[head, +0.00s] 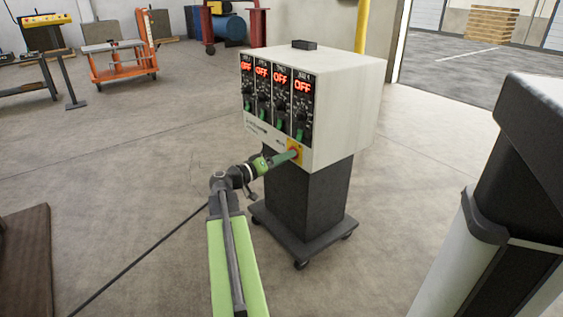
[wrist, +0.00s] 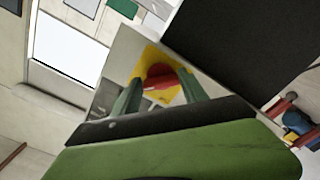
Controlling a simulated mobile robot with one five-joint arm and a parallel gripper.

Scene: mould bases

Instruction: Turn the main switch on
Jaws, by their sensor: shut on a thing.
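The main switch is a red knob on a yellow plate (head: 295,148) at the lower right corner of the controller's front face. In the wrist view the red knob (wrist: 160,76) sits between the two green fingers of my gripper (wrist: 158,92). In the head view my gripper (head: 291,156) reaches the switch from the lower left and covers part of it. The gripper is shut on the knob. The controller box (head: 335,110) is cream, with several black modules (head: 263,95) whose red displays read OFF.
The box stands on a dark pedestal (head: 310,195) with a wheeled base (head: 300,243). A small black block (head: 304,44) lies on top. An orange cart (head: 122,62) stands far back left. A dark machine (head: 525,150) is at the right. Floor around the pedestal is mostly clear.

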